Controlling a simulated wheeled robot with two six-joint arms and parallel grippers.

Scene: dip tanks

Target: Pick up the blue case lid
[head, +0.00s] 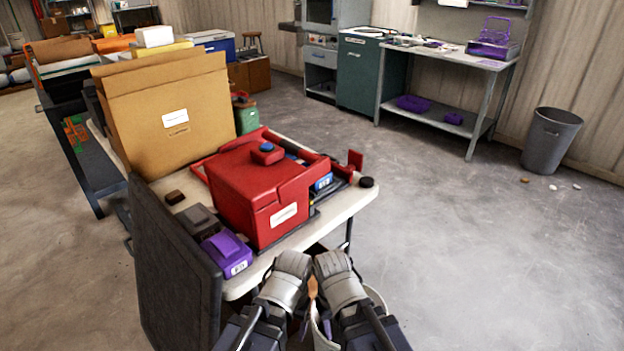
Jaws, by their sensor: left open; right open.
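A blue case (212,42) with a pale front stands far back on the left, behind the large cardboard box; I cannot tell whether its top is a separate lid. My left gripper (292,264) and my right gripper (332,264) are side by side at the bottom middle, just off the near edge of the white table. Both are open, hold nothing visible, and are far from the blue case. A small blue piece (267,147) sits on top of the red box (262,195), too small to identify.
The white table (350,200) also bears a cardboard box (170,105), a purple box (227,253) and small dark items. A dark panel (165,265) stands at its left end. A bucket (376,303) is below my grippers.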

